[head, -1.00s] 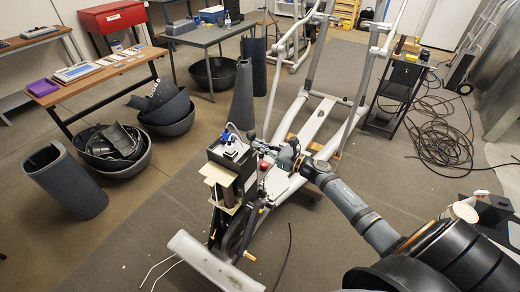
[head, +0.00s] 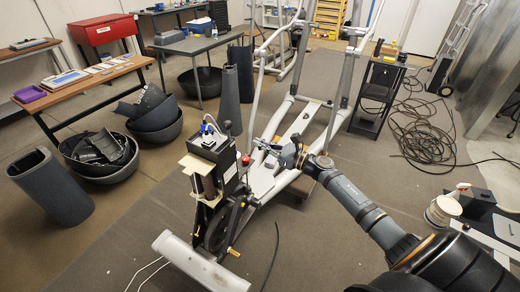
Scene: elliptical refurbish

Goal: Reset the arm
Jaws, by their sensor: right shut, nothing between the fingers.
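My right arm comes in from the lower right. Its gripper (head: 262,145) is shut and empty, just right of the upper part of the elliptical machine's black drive unit. Whether it touches the machine cannot be told. The elliptical machine (head: 297,125) stands on the mat with a grey and white frame. Its opened front end has a black box (head: 228,158) with blue and white parts on top, a red knob (head: 246,160) and a dark flywheel (head: 217,225). A white tube (head: 200,265) lies across its near end. My left gripper is not in view.
Black bowls (head: 155,115) and a dark curved cover (head: 50,187) stand on the floor at left. A wooden table (head: 85,82) is behind them. A black cart (head: 378,95) and coiled cable (head: 425,142) are at right. A white spool (head: 443,209) sits at lower right.

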